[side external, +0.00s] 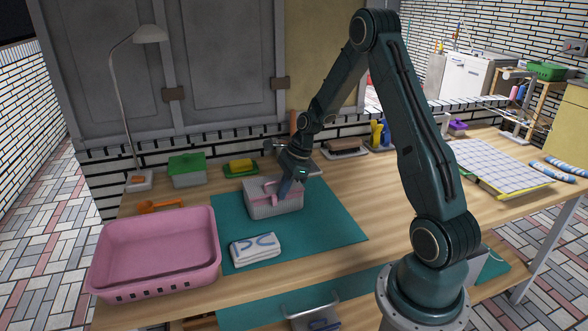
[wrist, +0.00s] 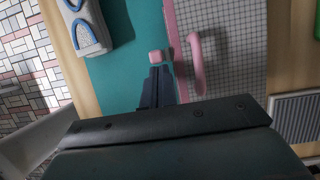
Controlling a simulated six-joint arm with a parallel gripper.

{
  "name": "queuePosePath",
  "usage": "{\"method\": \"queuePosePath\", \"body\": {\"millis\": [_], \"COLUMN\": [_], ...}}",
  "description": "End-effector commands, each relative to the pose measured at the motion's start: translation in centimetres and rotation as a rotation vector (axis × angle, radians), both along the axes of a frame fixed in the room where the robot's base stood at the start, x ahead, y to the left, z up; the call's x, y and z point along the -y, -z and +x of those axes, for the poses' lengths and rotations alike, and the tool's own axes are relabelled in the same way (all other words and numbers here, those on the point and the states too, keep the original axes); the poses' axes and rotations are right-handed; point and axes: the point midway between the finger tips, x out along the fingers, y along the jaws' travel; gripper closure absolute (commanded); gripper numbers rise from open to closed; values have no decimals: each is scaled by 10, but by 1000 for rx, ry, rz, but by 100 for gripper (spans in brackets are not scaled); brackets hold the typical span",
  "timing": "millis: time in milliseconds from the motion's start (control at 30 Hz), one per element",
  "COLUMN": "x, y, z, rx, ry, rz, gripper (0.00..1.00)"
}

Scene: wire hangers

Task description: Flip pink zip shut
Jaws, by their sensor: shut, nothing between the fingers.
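A grey-and-white gridded case (side external: 277,207) with pink trim stands on the teal mat (side external: 330,222) in the side view. Its pink zip part (side external: 271,187) shows at the top near my gripper (side external: 285,188). In the wrist view the gridded case (wrist: 238,60) fills the right, with a pink strip (wrist: 171,22) along its edge, a curved pink handle (wrist: 197,65) and a small pink tab (wrist: 157,56). My gripper (wrist: 157,72) is shut and empty, its tips just short of the tab and beside the case's edge. I cannot tell whether they touch.
A folded white-and-blue cloth (side external: 256,250) lies in front of the case. A pink basin (side external: 155,255) stands at the left. A green-lidded box (side external: 187,170) and a yellow sponge on a green tray (side external: 241,168) stand behind. The mat right of the case is clear.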

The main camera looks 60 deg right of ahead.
Motion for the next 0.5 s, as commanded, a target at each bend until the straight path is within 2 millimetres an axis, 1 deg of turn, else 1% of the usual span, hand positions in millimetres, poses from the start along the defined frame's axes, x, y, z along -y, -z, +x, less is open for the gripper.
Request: {"method": "queuePosePath", "body": {"millis": [33,100,200,500], "x": [-7,-14,-21,-22], "y": [0,0,0,0], "z": [6,12,18,20], "rx": [1,-1,-1,1], "ry": [-5,-4,-2,0], "rz": [-1,1,1,1], "gripper": [100,100,100,100]}}
